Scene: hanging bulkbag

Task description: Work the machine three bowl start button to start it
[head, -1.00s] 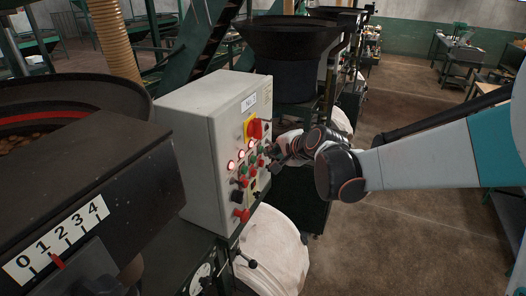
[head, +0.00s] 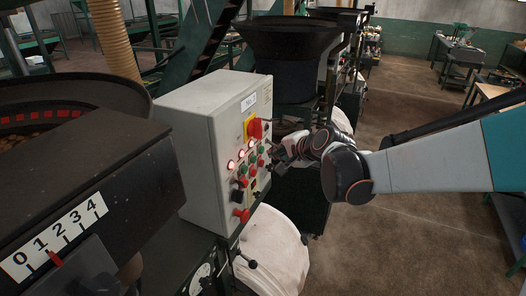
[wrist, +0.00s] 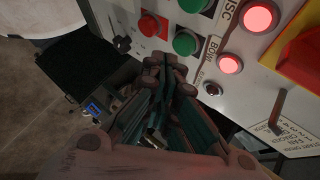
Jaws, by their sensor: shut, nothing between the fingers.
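The control box (head: 205,150) is a pale grey cabinet with rows of buttons and lit red lamps on its right face. My gripper (head: 276,156) is shut and empty close to that face. In the wrist view, the shut fingertips (wrist: 168,72) are just below a green button (wrist: 185,43), with a red button (wrist: 150,25) to its left. A label partly reading "BOWL" (wrist: 212,48) is beside the green button. I cannot tell which button is for bowl three, or whether the fingers touch the panel.
A red-on-yellow main switch (head: 254,128) sits at the panel's top. A bowl with a red band (head: 40,117) is at the left, and a dark hopper (head: 285,45) stands behind the box. A white bag (head: 275,255) hangs below. Open floor (head: 400,240) lies at the right.

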